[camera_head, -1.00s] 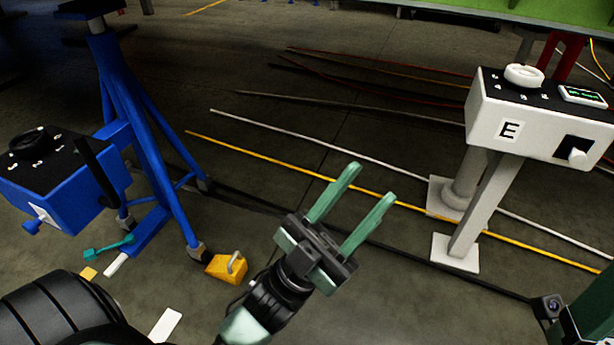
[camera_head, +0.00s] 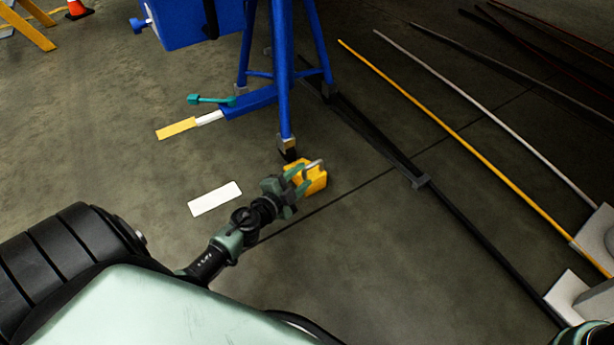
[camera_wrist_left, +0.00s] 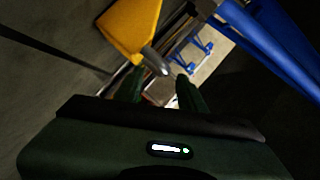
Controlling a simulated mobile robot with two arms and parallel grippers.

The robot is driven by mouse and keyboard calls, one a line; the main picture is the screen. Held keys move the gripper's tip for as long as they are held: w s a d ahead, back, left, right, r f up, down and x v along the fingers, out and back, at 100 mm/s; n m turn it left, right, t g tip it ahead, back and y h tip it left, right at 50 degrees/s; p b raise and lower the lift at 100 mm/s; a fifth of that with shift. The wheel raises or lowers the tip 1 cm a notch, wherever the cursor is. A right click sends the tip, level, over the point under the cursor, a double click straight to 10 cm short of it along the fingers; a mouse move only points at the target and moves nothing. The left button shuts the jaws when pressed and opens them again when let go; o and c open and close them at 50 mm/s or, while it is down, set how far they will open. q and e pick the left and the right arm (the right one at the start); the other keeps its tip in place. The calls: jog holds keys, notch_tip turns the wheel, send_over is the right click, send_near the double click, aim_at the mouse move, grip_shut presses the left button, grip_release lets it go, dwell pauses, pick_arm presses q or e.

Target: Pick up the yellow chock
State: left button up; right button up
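The yellow chock (camera_head: 316,181) sits on the floor beside the foot of a blue stand, with a grey metal handle on top. My left gripper (camera_head: 301,178) is low, at the near left side of the chock, and its fingers overlap the chock in the head view. In the left wrist view, the chock (camera_wrist_left: 130,28) is at the top, and its handle (camera_wrist_left: 156,62) reaches toward the gap between my two green fingers (camera_wrist_left: 160,85). The fingers are apart and nothing shows gripped. Whether a finger touches the handle cannot be told. My right gripper is out of view.
The blue stand (camera_head: 283,75) rises just behind the chock. A teal-handled lever (camera_head: 212,99), a yellow floor patch (camera_head: 176,128) and a white floor patch (camera_head: 215,198) lie left. A dark rail (camera_head: 470,240) and yellow line (camera_head: 480,150) run right.

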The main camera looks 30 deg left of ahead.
aim_at(311, 166)
pick_arm(q)
jog(key=x, duration=0.5)
jog(key=shift+w+r, duration=0.1)
jog(key=shift+r, duration=0.2)
grip_shut()
dwell(1.0)
jog(key=shift+r, duration=0.2)
